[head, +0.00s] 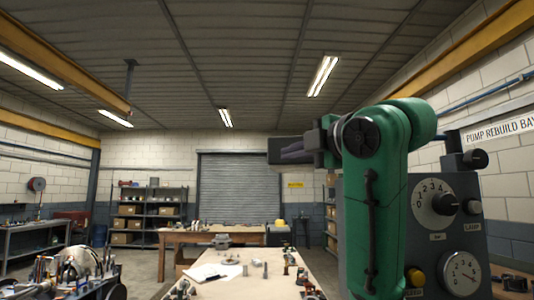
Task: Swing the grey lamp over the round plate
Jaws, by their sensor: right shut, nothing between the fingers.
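My right gripper (282,151) is raised high in the middle of the head view, at the end of my green arm, pointing left. Its dark fingers are shut with nothing between them, well above the long table. I cannot make out the grey lamp; part of the right side is hidden behind my arm. I cannot pick out the round plate for certain among the small items on the table. My left gripper is not in view.
A grey control panel (463,257) with dials stands at right, close behind my arm. The long pale table (262,286) carries papers (210,272) and several small metal parts. A cluttered bench stands at lower left. The air left of my gripper looks clear.

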